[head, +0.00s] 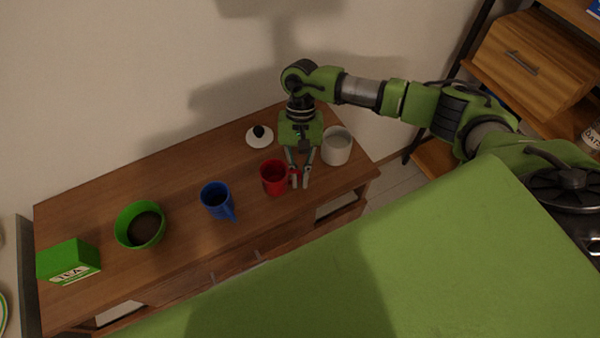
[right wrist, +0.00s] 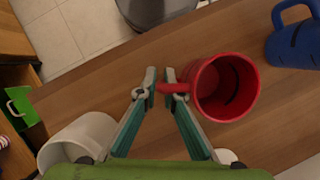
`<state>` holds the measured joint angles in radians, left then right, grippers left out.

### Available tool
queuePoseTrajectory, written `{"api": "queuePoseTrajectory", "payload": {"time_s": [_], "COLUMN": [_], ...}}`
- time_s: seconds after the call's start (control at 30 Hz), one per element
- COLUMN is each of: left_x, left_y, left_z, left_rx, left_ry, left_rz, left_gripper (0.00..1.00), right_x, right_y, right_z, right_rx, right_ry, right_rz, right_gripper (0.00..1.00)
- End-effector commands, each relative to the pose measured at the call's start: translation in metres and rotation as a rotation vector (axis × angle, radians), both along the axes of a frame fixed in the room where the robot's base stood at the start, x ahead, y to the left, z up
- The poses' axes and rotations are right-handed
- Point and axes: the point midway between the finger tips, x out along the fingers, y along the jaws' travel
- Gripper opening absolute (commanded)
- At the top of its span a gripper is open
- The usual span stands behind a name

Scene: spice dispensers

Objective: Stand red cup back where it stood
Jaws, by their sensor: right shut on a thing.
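The red cup (head: 274,178) is upright at the right part of the wooden table (head: 180,188), its handle toward the right. In the right wrist view the red cup (right wrist: 225,88) has its handle between the fingers of my right gripper (right wrist: 160,84). My right gripper also shows in the head view (head: 300,182), pointing down and shut on the handle. Whether the cup's base touches the table cannot be told. My left gripper is not in view.
A blue cup (head: 217,200) stands left of the red cup. A white canister (head: 336,146) is just right of my gripper, with a white lid (head: 260,136) behind. A green bowl (head: 140,225) and a tea box (head: 69,261) are farther left.

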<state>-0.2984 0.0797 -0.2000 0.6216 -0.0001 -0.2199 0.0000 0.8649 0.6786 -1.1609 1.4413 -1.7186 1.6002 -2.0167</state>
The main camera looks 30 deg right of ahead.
Motion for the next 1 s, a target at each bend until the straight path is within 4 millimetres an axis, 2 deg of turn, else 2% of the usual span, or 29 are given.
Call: {"api": "queuePoseTrajectory", "payload": {"time_s": [0.2, 0.3, 0.73, 0.77, 1.0], "left_x": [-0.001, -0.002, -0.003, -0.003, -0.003], "left_y": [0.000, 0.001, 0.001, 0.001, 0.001], "left_z": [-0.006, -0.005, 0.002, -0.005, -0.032], "left_rx": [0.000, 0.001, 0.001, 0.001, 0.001], "left_ry": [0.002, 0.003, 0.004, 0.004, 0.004], "left_rz": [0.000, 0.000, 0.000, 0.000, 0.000], "left_gripper": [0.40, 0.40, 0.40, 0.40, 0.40], "right_x": [0.000, 0.000, 0.001, 0.003, 0.022], "right_y": [0.000, 0.000, 0.000, -0.001, -0.011], "right_z": [-0.004, -0.002, 0.004, 0.004, 0.047], "right_rx": [0.000, 0.000, 0.000, 0.000, 0.000], "right_ry": [0.000, 0.000, 0.000, -0.003, -0.009], "right_rz": [-0.001, -0.001, -0.001, -0.002, -0.002], "right_gripper": [0.00, 0.24, 0.24, 0.24, 0.24]}}
